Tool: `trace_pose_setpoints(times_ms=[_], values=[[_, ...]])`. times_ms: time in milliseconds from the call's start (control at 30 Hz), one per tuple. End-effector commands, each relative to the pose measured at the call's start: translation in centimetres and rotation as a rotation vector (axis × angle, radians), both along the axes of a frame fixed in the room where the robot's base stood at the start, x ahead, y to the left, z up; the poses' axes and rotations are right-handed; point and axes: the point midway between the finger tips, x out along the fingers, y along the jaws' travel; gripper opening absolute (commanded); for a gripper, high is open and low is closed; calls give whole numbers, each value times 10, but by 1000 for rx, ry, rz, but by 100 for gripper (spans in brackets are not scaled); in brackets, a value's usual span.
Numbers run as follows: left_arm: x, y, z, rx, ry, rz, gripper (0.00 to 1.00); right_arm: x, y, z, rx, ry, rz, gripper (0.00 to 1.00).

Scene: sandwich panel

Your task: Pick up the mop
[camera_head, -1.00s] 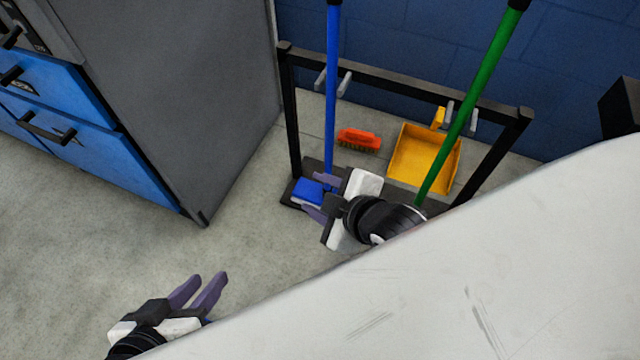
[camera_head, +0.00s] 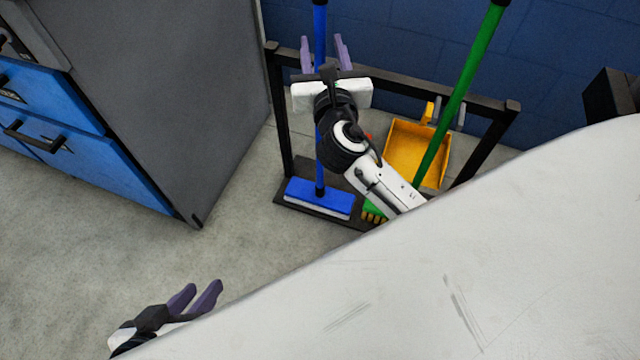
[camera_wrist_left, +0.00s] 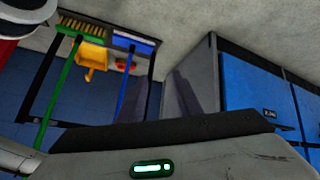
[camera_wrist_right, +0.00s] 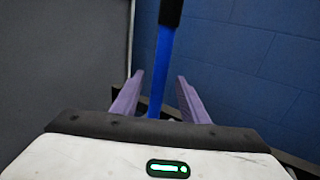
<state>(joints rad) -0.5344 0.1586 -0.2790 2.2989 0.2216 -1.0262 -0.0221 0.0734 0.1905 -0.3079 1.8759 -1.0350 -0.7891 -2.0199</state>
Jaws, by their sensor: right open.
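The mop has a blue pole (camera_head: 319,20) and a flat blue head (camera_head: 318,195) resting on the rack's dark base. My right gripper (camera_head: 322,40) is open at the upper pole, with one finger on each side of it in the head view. In the right wrist view the pole (camera_wrist_right: 161,75) runs between the two purple fingers, with a dark grip at its top; I cannot tell if they touch it. My left gripper (camera_head: 195,297) is open and empty at lower left, away from the mop. The mop head also shows in the left wrist view (camera_wrist_left: 133,43).
A black rack frame (camera_head: 400,88) holds a green-handled broom (camera_head: 462,88) and a yellow dustpan (camera_head: 403,150) right of the mop. A grey and blue cabinet (camera_head: 165,100) stands left. A pale panel (camera_head: 500,260) covers the lower right. Floor between is clear.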

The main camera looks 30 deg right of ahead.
Motion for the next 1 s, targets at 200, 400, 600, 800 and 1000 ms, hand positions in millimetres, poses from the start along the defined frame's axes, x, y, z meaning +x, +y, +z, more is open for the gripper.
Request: trace_pose_setpoints(times_ms=[200, 400, 600, 800, 1000], values=[[5, -5, 10, -32, -34, 2, 31, 17, -7, -1, 4, -1, 0, 40], [6, -13, 12, -84, -60, 1, 31, 45, -17, -3, 6, -3, -1, 40], [6, -19, 27, -121, -91, -1, 31, 61, -22, -1, 5, -1, 1, 40], [7, -19, 31, -125, -96, -1, 31, 62, -23, 0, 5, 0, 1, 40], [6, -19, 29, -125, -93, 0, 31, 61, -23, 0, 5, 0, 1, 8]])
